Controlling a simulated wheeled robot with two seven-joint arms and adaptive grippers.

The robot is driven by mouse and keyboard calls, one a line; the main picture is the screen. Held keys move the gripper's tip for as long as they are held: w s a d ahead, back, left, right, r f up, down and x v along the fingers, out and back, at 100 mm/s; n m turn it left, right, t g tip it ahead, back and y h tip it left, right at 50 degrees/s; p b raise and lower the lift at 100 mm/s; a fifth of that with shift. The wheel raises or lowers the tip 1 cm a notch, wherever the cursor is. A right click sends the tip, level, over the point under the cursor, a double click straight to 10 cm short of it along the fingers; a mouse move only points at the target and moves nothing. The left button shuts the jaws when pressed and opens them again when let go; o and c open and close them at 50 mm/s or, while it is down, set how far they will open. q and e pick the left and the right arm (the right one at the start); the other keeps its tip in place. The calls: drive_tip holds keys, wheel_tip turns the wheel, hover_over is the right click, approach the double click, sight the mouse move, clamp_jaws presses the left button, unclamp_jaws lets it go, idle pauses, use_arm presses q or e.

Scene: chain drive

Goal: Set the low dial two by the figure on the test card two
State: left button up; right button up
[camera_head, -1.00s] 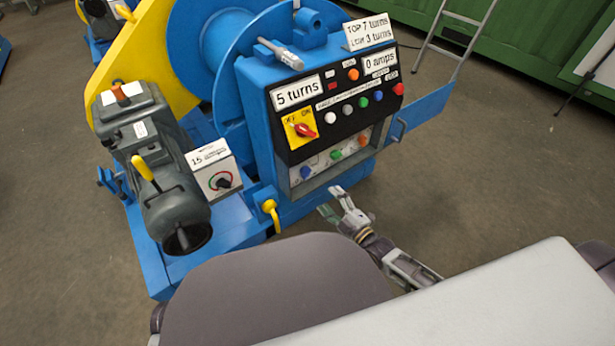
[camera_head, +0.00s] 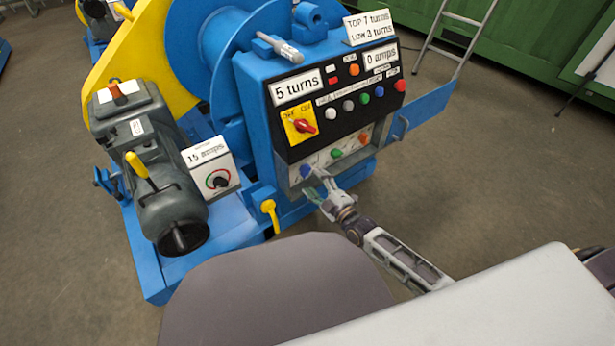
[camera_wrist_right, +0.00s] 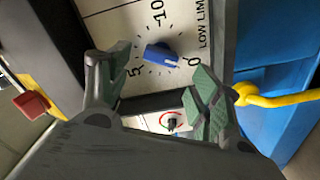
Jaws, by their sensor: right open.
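The low dial (camera_head: 305,171) is a blue knob at the left of the lower white panel. In the right wrist view the blue knob (camera_wrist_right: 160,55) sits inside a scale marked 0, 5 and 10, beside the words LOW LIM. Its exact setting is hard to read. The test card (camera_head: 368,28) on top of the cabinet reads TOP 7 turns, LOW 3 turns. My right gripper (camera_head: 320,183) is open in front of the blue knob. In the wrist view its fingers (camera_wrist_right: 155,88) lie apart on either side, below the knob, with nothing between them. My left gripper is out of view.
A green knob (camera_head: 337,153) and an orange knob (camera_head: 363,138) sit right of the blue one. Above are a red switch (camera_head: 304,126) and several coloured buttons. A yellow handle (camera_head: 270,212) juts out at lower left. A motor (camera_head: 150,170) stands left.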

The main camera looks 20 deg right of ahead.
sight(307, 174)
drive_tip(key=shift+b+x, duration=0.3)
drive_tip(key=shift+x, duration=0.55)
drive_tip(key=shift+w+a, duration=0.2)
drive_tip(key=shift+w, duration=0.5)
drive_tip(key=shift+w+a+b, duration=0.2)
drive_tip(key=shift+w+b, duration=0.3)
drive_tip(key=shift+w, duration=0.05)
drive_tip(key=shift+w+a, duration=0.15)
drive_tip(key=shift+w, duration=0.15)
drive_tip(key=c, duration=1)
drive_tip(key=shift+c, duration=0.2)
